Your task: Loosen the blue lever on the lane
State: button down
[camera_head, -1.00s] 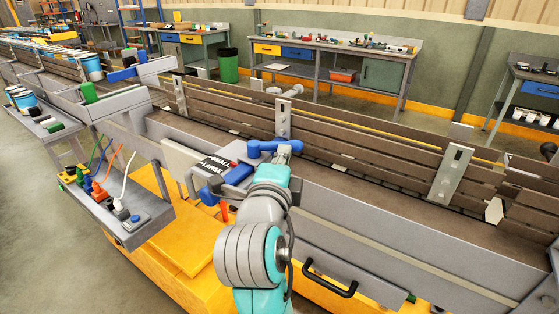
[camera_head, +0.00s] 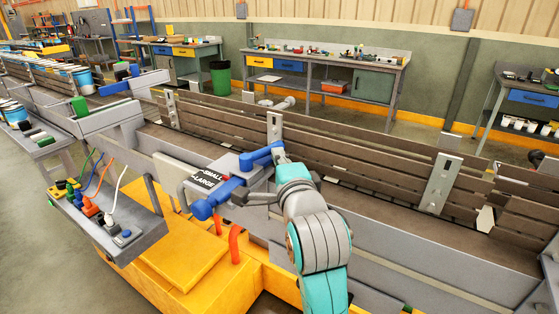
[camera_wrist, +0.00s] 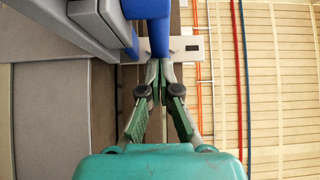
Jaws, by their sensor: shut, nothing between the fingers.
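A blue lever (camera_head: 262,156) sits on top of the grey clamp box at the lane's near wall. A second blue handle with a round knob (camera_head: 205,208) sticks out toward the front, beside the black SMALL/LARGE label (camera_head: 208,178). My gripper (camera_wrist: 159,68) is shut and empty in the wrist view. Its fingertips are just below the end of the blue lever (camera_wrist: 150,12), close to it or touching; I cannot tell which.
The lane (camera_head: 390,200) runs across the picture with slatted guide rails and upright metal brackets (camera_head: 440,183). A shelf with coloured plugs (camera_head: 125,238) is at the left.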

jog(key=shift+w+a, duration=0.15)
jog(key=shift+w, duration=0.45)
dwell(0.4)
